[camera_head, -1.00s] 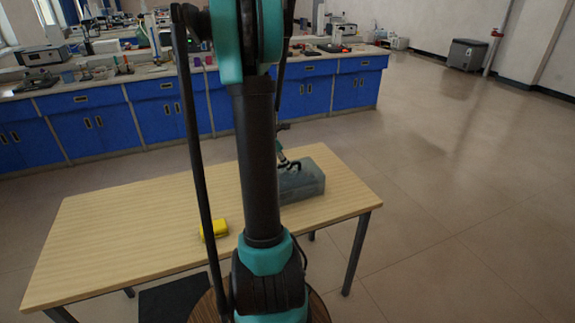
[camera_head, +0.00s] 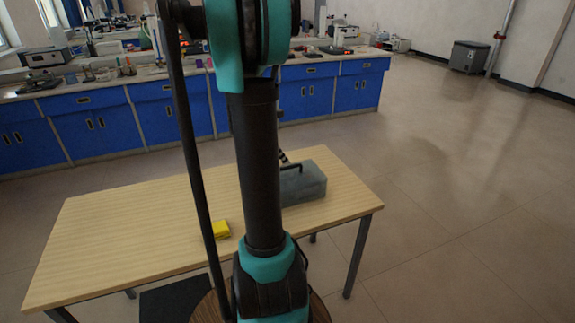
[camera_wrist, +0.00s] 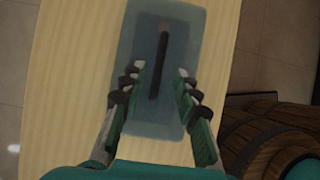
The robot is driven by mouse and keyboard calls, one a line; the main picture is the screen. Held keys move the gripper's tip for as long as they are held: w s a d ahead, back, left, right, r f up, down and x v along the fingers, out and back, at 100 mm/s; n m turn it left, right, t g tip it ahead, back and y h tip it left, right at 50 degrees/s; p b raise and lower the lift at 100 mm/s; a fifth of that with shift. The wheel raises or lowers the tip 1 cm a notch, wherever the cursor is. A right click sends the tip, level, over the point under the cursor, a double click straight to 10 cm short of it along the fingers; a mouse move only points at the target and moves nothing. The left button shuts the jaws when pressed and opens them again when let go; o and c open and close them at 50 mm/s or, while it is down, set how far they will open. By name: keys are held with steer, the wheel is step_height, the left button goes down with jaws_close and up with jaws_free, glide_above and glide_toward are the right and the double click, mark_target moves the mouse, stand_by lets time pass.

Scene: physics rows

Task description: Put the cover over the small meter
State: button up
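The cover (camera_head: 308,186) is a blue-grey, see-through box with a dark bar handle on top, standing on the right part of the table. In the wrist view the cover (camera_wrist: 188,35) lies below my gripper (camera_wrist: 159,73). My gripper is open, with a finger on each side of the handle (camera_wrist: 162,50) and a gap to it on both sides. How high the fingertips are over the cover is hard to tell. A small yellow object, apparently the small meter (camera_head: 221,229), lies on the table left of my arm, partly hidden by my arm parts.
The wooden table (camera_head: 115,235) is bare on its left half. A wooden barrel (camera_wrist: 265,140) shows at the lower right of the wrist view. A blue lab bench (camera_head: 60,135) with equipment stands behind, across open floor.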

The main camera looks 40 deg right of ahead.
steer(key=s+v, duration=0.1)
steer(key=v, duration=0.5)
steer(key=s+a+f+m+t+y, duration=0.2)
steer(key=s+a+f+m, duration=0.2)
steer(key=a, duration=0.5)
steer(key=s+a+f+m+t+y, duration=0.1)
steer(key=s+a+f+m, duration=0.3)
steer(key=a, duration=0.5)
steer(key=s+a+f+m+t+y, duration=0.2)
steer(key=s+a+f+m, duration=0.2)
steer(key=a+m, duration=0.3)
steer(key=shift+a+f+t+y, duration=0.3)
steer(key=shift+a+f+y, duration=0.15)
steer(key=shift+a, duration=0.7)
